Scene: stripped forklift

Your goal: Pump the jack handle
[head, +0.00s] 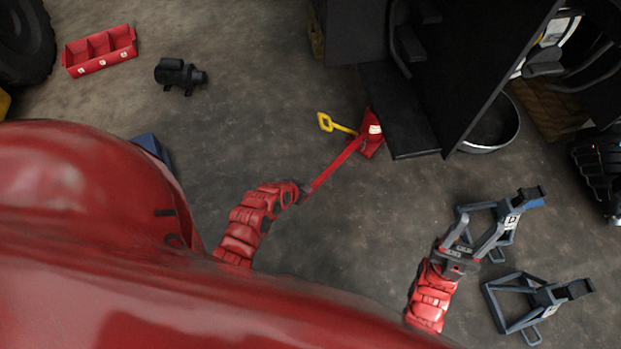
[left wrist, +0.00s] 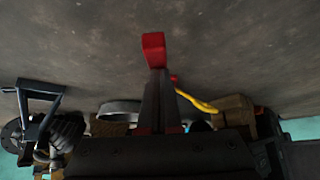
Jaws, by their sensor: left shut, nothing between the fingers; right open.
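The red floor jack (head: 371,134) stands on the floor beside the black forklift body. Its long red handle (head: 337,165) slants down-left toward me. My left gripper (head: 301,193) is at the handle's near end. In the left wrist view its dark fingers (left wrist: 160,95) are shut, with a red piece (left wrist: 153,48) at their tips that looks like the handle end. I cannot tell whether they touch it. My right gripper (head: 459,246) is open, close beside a grey jack stand (head: 497,229), with nothing visible held.
A yellow-handled part (head: 327,123) sticks out left of the jack. A second jack stand (head: 525,307) is at the lower right. A red divided tray (head: 100,51) and a black motor-like unit (head: 180,75) lie at the upper left. The floor between the motor unit and the handle is clear.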

